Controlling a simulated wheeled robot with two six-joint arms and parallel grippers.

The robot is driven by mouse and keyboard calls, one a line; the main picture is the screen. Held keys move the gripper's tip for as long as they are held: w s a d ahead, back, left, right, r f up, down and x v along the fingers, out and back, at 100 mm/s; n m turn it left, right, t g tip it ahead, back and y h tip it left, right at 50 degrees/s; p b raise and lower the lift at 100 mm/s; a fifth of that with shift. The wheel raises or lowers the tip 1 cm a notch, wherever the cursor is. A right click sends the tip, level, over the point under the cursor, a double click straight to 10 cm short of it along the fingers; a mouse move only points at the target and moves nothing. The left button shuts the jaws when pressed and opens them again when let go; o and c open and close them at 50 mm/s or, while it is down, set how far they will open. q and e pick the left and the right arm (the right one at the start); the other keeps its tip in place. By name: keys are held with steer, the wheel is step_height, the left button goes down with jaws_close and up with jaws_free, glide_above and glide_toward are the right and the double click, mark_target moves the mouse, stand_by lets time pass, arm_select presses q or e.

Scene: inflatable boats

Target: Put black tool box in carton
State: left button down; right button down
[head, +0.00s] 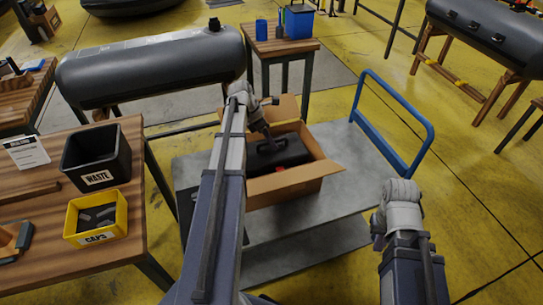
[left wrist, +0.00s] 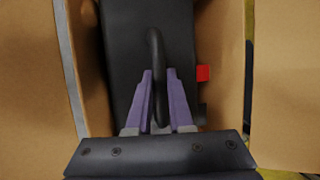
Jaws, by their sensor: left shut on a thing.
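The black tool box (head: 284,152) is inside the open carton (head: 296,178) in the head view, with a small red part on its side. The carton stands on a grey platform cart. In the left wrist view the tool box (left wrist: 130,50) lies between the carton's cardboard walls (left wrist: 223,60). My left gripper (left wrist: 160,85) is shut on the tool box's handle. Whether the box touches the carton's floor is hidden. My right gripper (head: 382,225) is low at the right in the head view, apart from the carton; its fingers are not clear.
The cart (head: 350,145) has a blue push handle (head: 418,122) on its right. A wooden table at left holds a black waste bin (head: 96,160) and a yellow caps bin (head: 97,216). A dark inflatable tube (head: 150,68) lies behind. The carton's flaps are open.

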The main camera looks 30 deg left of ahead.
mark_target(272, 149)
arm_select(q)
steer(key=shift+f, duration=0.1)
step_height(272, 149, down, 4)
steer(key=b, duration=0.3)
steer(key=shift+r+b, duration=0.25)
steer(key=shift+b, duration=0.05)
steer(key=shift+f, duration=0.15)
steer(key=c, duration=0.8)
jaws_free()
steer(key=shift+r, duration=0.2)
